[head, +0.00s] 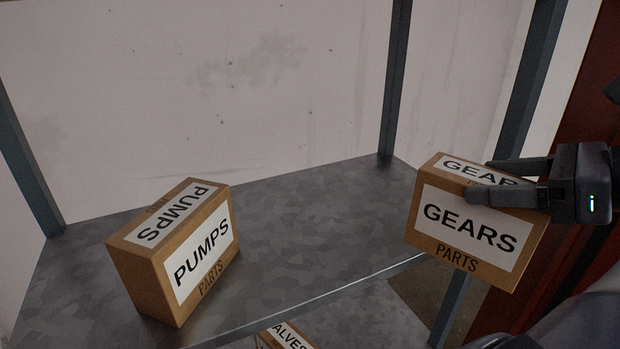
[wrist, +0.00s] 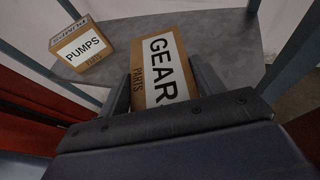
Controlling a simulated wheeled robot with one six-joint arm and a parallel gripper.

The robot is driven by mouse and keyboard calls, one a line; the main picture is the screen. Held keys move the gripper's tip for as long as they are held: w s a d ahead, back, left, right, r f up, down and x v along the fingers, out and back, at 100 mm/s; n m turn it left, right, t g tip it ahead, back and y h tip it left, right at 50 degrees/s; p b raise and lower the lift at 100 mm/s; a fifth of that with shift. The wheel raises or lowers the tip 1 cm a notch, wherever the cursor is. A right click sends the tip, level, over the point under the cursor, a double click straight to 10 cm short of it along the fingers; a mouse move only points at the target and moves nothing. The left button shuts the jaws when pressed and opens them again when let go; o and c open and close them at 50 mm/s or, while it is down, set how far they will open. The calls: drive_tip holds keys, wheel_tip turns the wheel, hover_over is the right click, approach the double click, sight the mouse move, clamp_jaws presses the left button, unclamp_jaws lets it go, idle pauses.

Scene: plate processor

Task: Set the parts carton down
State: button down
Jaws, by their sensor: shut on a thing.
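The parts carton in my grip is a brown box (head: 430,243) with white labels reading GEARS and the word PARTS below.
A PUMPS carton (head: 150,280) stands on the left of the shelf, near the front edge. The shelf's middle is clear. Grey posts (head: 395,80) rise at the corners. A VALVES carton (head: 285,337) shows partly below the shelf edge. A dark red surface (head: 590,100) is at right.

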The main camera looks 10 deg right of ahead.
sight(452, 167)
drive_tip(key=shift+w+a+f+b, duration=0.35)
drive_tip(key=shift+a+b, duration=0.05)
drive_tip(key=shift+b, duration=0.2)
drive_tip(key=w+a+r+p+x, duration=0.1)
drive_tip(key=r+p+x, duration=0.2)
drive_tip(key=x, duration=1.2)
drive_tip(key=shift+w+a, duration=0.2)
drive_tip(key=shift+w, duration=0.15)
drive_tip(key=shift+c, duration=1.6)
unclamp_jaws()
drive_tip(key=shift+f, duration=0.1)
drive_tip(key=b+v, duration=0.1)
drive_tip(key=v, duration=1.1)
drive_tip(key=shift+d, duration=0.1)
